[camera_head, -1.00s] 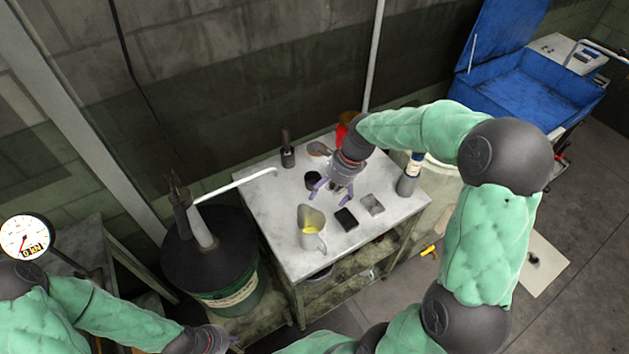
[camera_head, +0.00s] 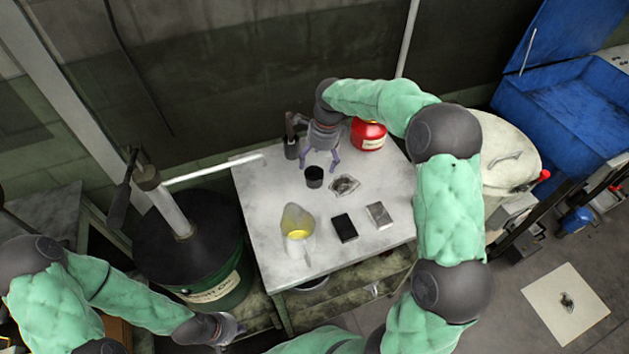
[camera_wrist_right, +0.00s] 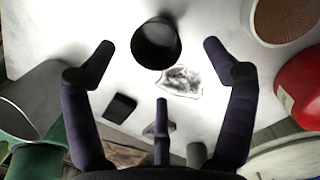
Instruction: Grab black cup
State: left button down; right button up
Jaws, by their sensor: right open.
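The black cup (camera_head: 314,177) stands upright on the white table (camera_head: 262,215), near its back half. In the right wrist view the cup (camera_wrist_right: 155,45) lies between and a little beyond the fingertips. My right gripper (camera_head: 321,160) is open and empty just behind and above the cup; its spread purple fingers also show in the right wrist view (camera_wrist_right: 157,55). No finger is clearly touching the cup. My left gripper (camera_head: 225,328) is low at the left, away from the table, and its fingers are too small to read.
A clear pitcher with yellow liquid (camera_head: 298,232), a black block (camera_head: 344,228), a grey plate (camera_head: 379,215) and a dark stain-like patch (camera_head: 344,184) lie on the table. A red can (camera_head: 368,134) stands at the back right. A dark green drum (camera_head: 222,290) is at the left.

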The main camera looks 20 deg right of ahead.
aim_at(314, 173)
jog(key=shift+a+f+b, duration=0.2)
jog(key=shift+f+b, duration=0.3)
jog(key=shift+f, duration=0.5)
jog(key=shift+a+f+b, duration=0.15)
jog(key=shift+f+b, duration=0.3)
jog(key=shift+f, duration=0.6)
jog(key=shift+a+f+b, duration=0.2)
jog(key=shift+f+b, duration=0.3)
jog(key=shift+f, duration=0.5)
jog(key=shift+r, duration=0.1)
jog(key=c, duration=1.2)
